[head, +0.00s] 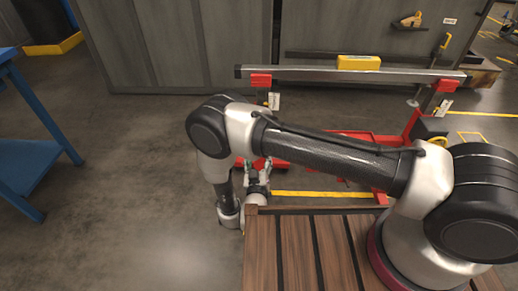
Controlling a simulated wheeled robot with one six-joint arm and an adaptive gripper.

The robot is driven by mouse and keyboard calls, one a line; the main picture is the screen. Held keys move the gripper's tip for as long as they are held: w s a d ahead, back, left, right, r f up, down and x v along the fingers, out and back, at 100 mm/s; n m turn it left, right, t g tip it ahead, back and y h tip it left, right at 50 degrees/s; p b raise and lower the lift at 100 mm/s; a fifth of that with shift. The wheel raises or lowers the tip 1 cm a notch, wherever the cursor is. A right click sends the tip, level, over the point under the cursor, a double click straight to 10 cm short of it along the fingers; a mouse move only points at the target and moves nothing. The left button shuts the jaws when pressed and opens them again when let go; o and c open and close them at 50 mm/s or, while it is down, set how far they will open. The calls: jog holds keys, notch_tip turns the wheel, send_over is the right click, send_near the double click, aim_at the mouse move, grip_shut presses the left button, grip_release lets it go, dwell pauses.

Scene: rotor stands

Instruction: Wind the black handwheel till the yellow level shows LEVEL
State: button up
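The yellow level (358,62) lies on top of a long grey metal beam (310,74), right of its middle. Its reading is too small to make out. The beam rests on red supports, one near its left end (261,81) and one near its right end (446,85). My gripper (257,168) is at the end of my bent arm, in front of and below the beam's left part. Its fingers are small and partly lost against the red frame, so I cannot tell whether they are open. I cannot make out the black handwheel clearly; my arm covers part of the stand.
Grey cabinets (170,45) stand behind the beam. A blue table (30,155) is at the left. A slatted wooden deck (300,250) lies below my arm. The floor at left centre is clear.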

jog(key=w, duration=0.7)
jog(key=shift+w, duration=0.25)
jog(key=shift+d, duration=0.15)
jog(key=c, duration=1)
